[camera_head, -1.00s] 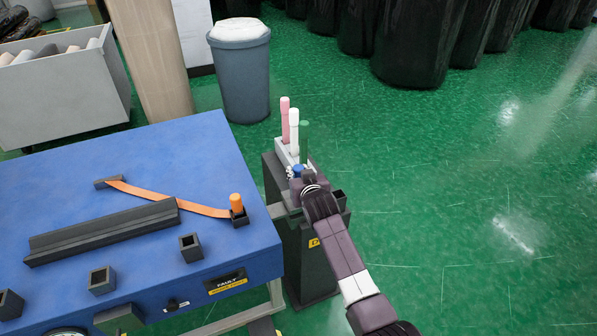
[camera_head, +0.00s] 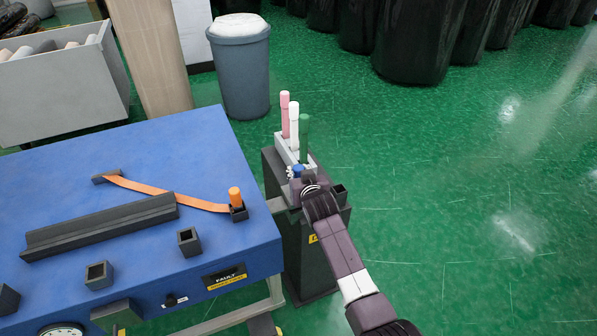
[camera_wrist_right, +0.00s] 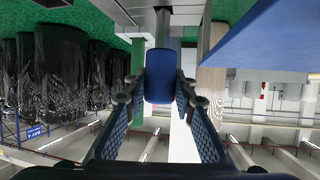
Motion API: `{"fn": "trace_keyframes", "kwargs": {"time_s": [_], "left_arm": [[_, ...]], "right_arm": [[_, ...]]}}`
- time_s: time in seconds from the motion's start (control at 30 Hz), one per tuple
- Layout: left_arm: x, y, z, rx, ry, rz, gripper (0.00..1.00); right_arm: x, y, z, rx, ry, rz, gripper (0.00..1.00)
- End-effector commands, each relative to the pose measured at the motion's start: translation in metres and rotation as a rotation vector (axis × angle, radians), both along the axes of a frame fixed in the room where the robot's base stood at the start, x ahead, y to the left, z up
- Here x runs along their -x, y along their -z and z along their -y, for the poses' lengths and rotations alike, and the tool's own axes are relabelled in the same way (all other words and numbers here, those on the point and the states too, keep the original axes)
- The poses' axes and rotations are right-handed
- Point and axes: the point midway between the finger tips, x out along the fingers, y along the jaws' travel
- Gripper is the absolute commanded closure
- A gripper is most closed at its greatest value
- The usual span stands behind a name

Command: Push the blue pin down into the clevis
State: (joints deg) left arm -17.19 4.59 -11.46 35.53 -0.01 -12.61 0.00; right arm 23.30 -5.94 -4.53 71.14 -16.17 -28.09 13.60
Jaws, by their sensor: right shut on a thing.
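The blue pin (camera_head: 297,170) is at the near end of a grey rack (camera_head: 281,150) on a dark stand. My right gripper (camera_head: 296,175) is at it, with the arm coming in from the lower right. In the right wrist view, the fingers of my right gripper (camera_wrist_right: 160,92) are closed on both sides of the pin's thick blue head (camera_wrist_right: 160,70). A bare metal shaft (camera_wrist_right: 162,25) extends from the head. I cannot make out the clevis clearly; the gripper hides part of the rack. My left gripper is not in view.
Pink (camera_head: 285,115), white (camera_head: 294,127) and green (camera_head: 304,138) pins stand upright in the rack, close beyond the gripper. Green floor to the right is open.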

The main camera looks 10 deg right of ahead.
Motion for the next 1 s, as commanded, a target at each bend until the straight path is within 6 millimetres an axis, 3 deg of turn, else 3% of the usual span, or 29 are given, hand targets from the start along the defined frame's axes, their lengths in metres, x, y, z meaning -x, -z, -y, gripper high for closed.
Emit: {"fn": "trace_keyframes", "kwargs": {"time_s": [0.13,0.17,0.33,0.73,1.0], "left_arm": [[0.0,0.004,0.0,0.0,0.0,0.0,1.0],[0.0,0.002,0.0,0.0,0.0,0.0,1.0],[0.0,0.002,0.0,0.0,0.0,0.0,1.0],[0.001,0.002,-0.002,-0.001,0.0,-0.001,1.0],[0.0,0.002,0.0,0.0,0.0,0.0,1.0]], "right_arm": [[0.0,0.003,0.0,0.0,0.0,0.002,1.0],[-0.001,0.002,0.0,0.0,0.0,0.003,0.73],[0.0,0.002,0.0,0.0,0.0,0.002,0.55],[0.005,0.003,0.0,0.0,0.0,-0.002,0.55],[0.033,-0.01,0.0,0.0,0.0,0.0,0.55]]}}
